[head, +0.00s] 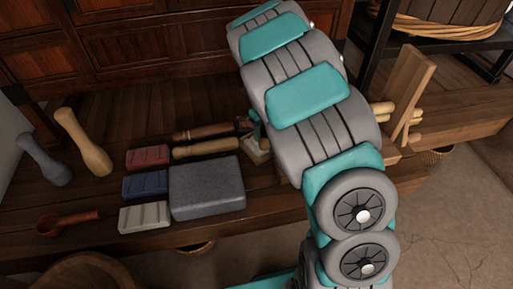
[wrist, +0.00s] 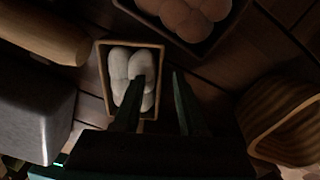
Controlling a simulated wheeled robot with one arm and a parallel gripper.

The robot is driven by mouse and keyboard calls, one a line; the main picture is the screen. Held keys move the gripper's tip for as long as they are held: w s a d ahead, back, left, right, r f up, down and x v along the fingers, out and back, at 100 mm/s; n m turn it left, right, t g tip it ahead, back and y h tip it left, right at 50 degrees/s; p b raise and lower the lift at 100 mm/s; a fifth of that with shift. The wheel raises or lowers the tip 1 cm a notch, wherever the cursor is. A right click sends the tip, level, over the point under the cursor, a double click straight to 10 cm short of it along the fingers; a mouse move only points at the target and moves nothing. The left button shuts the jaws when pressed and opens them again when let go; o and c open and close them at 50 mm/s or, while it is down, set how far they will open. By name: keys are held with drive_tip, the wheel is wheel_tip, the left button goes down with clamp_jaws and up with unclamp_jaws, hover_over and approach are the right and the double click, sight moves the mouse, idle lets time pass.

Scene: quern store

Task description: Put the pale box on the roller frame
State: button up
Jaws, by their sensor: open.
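A small wooden-rimmed box with pale rounded lumps in it (wrist: 158,60) lies under my gripper (wrist: 156,78) in the wrist view. My gripper is open and empty; its left finger overlaps the box and its right finger is beyond the box's right side. In the head view my arm covers most of this area; only a pale corner (head: 258,152) shows. A pale grooved block (head: 145,217) lies farther left, beside the grey block; I cannot tell which of the two is the pale box. The wooden roller frame (head: 408,95) stands at the right, partly behind my arm.
A grey block (head: 207,188) lies left of my gripper, with red (head: 148,158) and blue (head: 146,184) grooved blocks and wooden rollers (head: 205,148). A dark tray of brown round things (wrist: 208,38) and a ribbed curved object (wrist: 285,125) are close by in the wrist view.

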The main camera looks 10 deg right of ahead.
drive_tip(key=shift+c, duration=0.3)
clamp_jaws()
idle(1.0)
